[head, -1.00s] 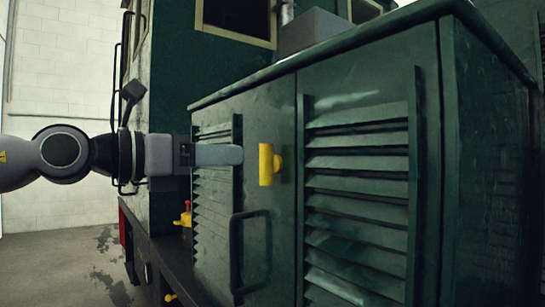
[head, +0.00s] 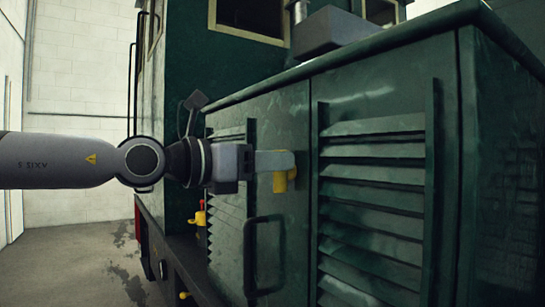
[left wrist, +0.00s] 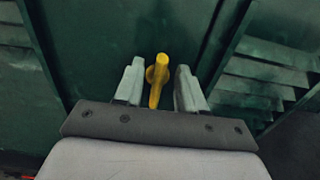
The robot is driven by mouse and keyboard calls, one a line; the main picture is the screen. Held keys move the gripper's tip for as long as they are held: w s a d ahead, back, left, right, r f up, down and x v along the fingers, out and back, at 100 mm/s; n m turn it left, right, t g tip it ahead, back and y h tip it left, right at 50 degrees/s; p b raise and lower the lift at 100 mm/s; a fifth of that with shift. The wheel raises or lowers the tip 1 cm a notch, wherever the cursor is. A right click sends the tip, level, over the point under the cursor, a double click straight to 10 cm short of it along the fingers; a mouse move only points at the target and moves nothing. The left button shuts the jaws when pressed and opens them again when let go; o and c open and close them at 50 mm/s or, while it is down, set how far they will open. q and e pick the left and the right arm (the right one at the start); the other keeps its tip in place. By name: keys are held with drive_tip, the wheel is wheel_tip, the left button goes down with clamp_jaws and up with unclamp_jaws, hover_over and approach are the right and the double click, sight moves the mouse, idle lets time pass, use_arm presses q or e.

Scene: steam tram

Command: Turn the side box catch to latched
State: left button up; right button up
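The yellow side box catch (head: 281,183) is on the green side box (head: 385,85), near the seam between its two doors. In the left wrist view the catch (left wrist: 157,82) shows as a narrow handle with a rounded middle. My left gripper (head: 290,161) reaches in from the left, and its fingers hide the catch's upper part in the head view. In the left wrist view the left gripper (left wrist: 160,70) is open, with one grey finger on each side of the catch and a gap on both sides. My right gripper is in neither view.
A dark bar handle (head: 250,255) stands out from the box door below my left gripper. Louvred panels (head: 372,205) flank the catch. A small yellow-and-red fitting (head: 200,215) sits on the ledge to the left. The floor at left is clear.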

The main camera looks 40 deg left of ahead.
use_arm(q)
drive_tip(key=shift+w+d, duration=0.15)
drive_tip(key=shift+w, duration=0.15)
clamp_jaws()
